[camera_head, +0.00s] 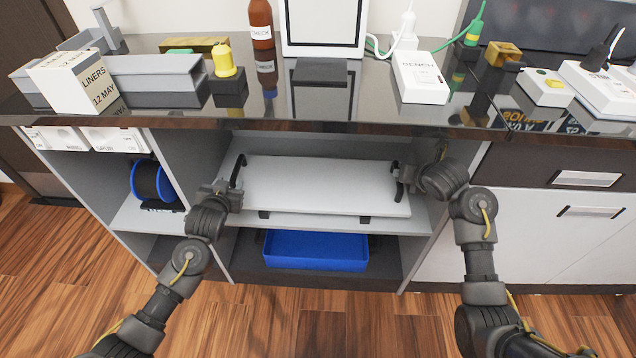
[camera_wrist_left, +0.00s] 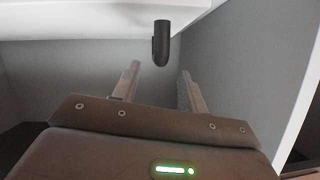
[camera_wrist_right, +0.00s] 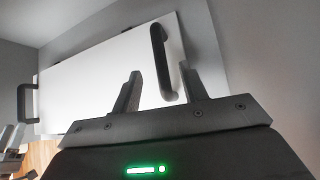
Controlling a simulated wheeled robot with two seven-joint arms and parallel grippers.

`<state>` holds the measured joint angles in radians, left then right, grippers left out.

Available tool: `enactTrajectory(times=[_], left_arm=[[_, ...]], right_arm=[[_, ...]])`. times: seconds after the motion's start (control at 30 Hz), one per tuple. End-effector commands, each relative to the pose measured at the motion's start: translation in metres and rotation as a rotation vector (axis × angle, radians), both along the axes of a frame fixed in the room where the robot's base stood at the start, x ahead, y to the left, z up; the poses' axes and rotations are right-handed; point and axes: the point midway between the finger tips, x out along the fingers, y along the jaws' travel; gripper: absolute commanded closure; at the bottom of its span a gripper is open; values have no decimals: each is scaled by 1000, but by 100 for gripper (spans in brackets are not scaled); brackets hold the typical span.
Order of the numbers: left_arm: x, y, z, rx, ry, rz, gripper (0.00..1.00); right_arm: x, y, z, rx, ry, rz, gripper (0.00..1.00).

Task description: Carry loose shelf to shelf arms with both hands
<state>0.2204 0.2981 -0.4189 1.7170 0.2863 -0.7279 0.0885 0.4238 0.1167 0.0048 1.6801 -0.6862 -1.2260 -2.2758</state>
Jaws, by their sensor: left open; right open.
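The loose shelf (camera_head: 315,183) is a pale board with a black handle at each end, lying level in the middle bay. Two black stubs show under its front edge; I cannot tell whether these are the shelf arms. My left gripper (camera_head: 226,187) is open at the left handle (camera_head: 238,170). In the left wrist view the handle (camera_wrist_left: 161,44) stands just beyond and between the fingertips. My right gripper (camera_head: 412,175) is open at the right handle (camera_head: 398,182). In the right wrist view that handle (camera_wrist_right: 160,58) lies between the open fingers' tips, not clamped.
A dark countertop (camera_head: 300,127) overhangs the bay and carries bottles, boxes and devices. A blue tray (camera_head: 316,250) sits below the board. The bay's side walls stand close to both grippers. A blue spool (camera_head: 152,181) is in the left bay; drawers (camera_head: 585,178) are at right.

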Motion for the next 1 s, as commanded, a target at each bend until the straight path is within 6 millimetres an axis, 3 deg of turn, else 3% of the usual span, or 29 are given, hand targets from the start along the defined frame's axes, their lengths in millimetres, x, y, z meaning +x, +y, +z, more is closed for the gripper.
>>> enactTrajectory(times=[0.2,0.43,0.9,1.0], left_arm=[[39,1,-15,0,1,1,57],[66,2,-26,0,0,0,57],[75,2,-30,0,-1,-1,57],[75,1,-30,-1,-1,-2,67]], right_arm=[[29,5,-28,4,3,0,57],[50,8,-48,4,1,-1,57],[57,8,-55,1,-1,-1,57],[57,8,-55,1,-1,-1,67]])
